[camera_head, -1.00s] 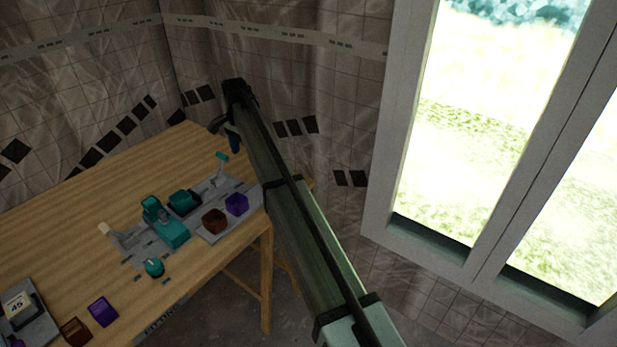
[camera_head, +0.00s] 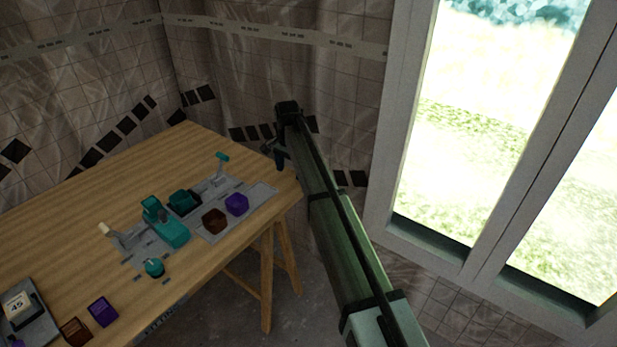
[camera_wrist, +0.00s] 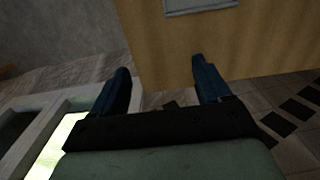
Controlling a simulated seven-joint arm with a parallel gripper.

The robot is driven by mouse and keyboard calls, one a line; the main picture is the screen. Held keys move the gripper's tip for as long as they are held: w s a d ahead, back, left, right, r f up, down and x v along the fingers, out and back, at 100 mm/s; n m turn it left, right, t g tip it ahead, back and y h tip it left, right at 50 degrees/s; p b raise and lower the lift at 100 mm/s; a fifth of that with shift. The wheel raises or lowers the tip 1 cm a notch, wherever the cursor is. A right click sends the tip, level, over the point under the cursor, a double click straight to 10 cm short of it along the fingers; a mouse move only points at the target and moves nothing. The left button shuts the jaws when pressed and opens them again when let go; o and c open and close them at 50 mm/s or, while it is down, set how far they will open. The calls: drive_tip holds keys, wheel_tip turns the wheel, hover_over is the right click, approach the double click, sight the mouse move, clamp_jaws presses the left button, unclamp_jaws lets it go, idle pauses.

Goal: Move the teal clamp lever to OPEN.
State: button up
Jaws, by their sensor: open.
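The lever does not show in the wrist view, where only a grey plate edge (camera_wrist: 200,6) appears at the top.
The wooden table (camera_head: 90,205) is bare at back left. A tiled wall and window (camera_head: 480,130) stand close by.

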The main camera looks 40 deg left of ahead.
drive_tip(key=w+d+f, duration=0.2)
drive_tip(key=d, duration=0.3)
drive_tip(key=shift+w+d+f, duration=0.35)
drive_tip(key=shift+w+f, duration=0.05)
